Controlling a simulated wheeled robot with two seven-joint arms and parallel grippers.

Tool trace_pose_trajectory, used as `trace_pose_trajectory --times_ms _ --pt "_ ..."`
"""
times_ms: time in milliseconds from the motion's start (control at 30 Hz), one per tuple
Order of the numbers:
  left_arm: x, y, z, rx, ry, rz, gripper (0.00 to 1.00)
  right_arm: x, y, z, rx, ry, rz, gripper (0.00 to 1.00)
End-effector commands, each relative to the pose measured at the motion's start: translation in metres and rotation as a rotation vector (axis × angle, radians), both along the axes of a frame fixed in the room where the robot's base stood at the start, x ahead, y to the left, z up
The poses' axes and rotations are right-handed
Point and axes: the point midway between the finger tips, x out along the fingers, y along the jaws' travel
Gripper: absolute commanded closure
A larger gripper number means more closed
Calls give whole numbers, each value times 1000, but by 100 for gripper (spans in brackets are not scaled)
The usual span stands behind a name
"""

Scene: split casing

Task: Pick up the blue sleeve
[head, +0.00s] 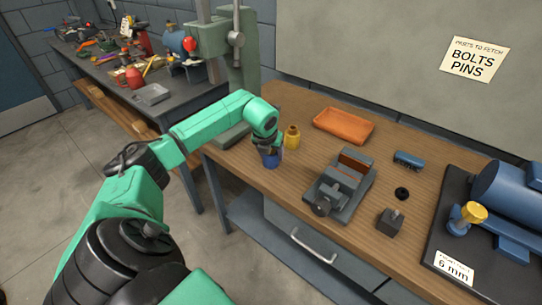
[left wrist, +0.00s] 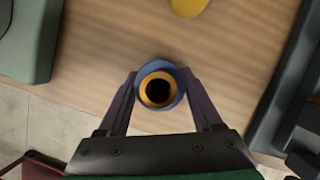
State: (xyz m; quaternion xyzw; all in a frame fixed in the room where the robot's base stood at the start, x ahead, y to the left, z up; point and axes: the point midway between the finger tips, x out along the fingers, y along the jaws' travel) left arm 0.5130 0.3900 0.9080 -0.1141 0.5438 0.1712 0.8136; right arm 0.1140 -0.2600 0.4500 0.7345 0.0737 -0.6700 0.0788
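The blue sleeve (head: 271,159) stands upright near the left edge of the wooden bench. In the left wrist view the sleeve (left wrist: 160,86) shows from above as a blue ring with an orange-yellow inner rim and a dark hole. My left gripper (head: 268,149) points down over it. In the left wrist view the two dark fingers of this gripper (left wrist: 160,82) lie one on each side of the sleeve and appear to touch it. The sleeve looks at or close to bench height. My right gripper is not in view.
A yellow bottle-shaped part (head: 292,137) stands close behind the sleeve. An orange tray (head: 344,125) lies farther back. A grey vise-like fixture (head: 340,187) is to the right. A green machine (head: 232,50) stands at the bench's left end. Bare wood lies in front of the tray.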

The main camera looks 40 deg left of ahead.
Motion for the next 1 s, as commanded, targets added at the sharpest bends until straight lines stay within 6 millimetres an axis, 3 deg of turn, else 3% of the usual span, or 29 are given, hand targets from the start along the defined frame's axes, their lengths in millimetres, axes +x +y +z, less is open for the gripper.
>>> trace_pose_trajectory --times_ms 33,133,467,667,833,1000 --pt "0 0 0 0 -1 0 61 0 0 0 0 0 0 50" --pt "0 0 1 0 -1 0 99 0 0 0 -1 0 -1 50" --pt "1 0 4 0 -5 0 100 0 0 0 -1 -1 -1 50" --pt "2 0 18 -1 -9 -1 100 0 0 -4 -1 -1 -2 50" --pt "3 0 58 0 -15 1 100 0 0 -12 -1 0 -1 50" --pt "2 0 122 -3 -15 1 100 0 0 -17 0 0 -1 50"
